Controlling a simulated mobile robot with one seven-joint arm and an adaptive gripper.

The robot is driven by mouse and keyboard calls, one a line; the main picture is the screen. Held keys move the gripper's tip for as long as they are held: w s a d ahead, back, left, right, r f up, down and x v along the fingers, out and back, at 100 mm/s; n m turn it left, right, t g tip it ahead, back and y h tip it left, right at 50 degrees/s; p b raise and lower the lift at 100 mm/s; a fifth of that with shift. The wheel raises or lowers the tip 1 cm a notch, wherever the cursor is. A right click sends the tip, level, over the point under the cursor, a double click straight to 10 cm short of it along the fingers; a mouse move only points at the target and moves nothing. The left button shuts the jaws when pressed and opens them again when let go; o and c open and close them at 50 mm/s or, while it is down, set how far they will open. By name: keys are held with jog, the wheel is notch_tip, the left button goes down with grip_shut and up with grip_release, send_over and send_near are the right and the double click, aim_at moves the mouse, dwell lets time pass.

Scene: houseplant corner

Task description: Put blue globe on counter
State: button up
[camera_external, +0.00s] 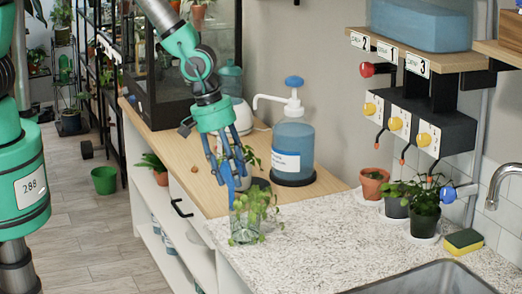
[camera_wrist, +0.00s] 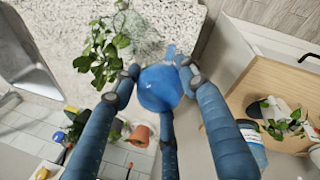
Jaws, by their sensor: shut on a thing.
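The blue globe (camera_wrist: 160,88) is held between the fingers of my gripper (camera_wrist: 160,82) in the wrist view, its narrow stem pointing up the picture. In the external view my gripper (camera_external: 232,182) points down over the seam between the wooden top and the speckled counter (camera_external: 330,232); the globe is hard to tell apart from the blue fingers there. A clear glass with a leafy cutting (camera_external: 247,218) stands at the counter's near left edge, just below my fingertips. The counter (camera_wrist: 72,22) also shows in the wrist view beyond the globe.
A blue pump bottle (camera_external: 293,150) stands on the wooden top (camera_external: 170,148). Potted plants (camera_external: 425,210) and a terracotta pot (camera_external: 374,184) line the counter's back. A sponge (camera_external: 464,241) and the sink (camera_external: 425,280) are at the right. The counter's middle is clear.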

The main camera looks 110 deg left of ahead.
aim_at(233, 188)
jog(key=shift+f, duration=1.7)
jog(key=shift+f, duration=0.15)
jog(key=o, duration=1.2)
jog(key=v, duration=1.2)
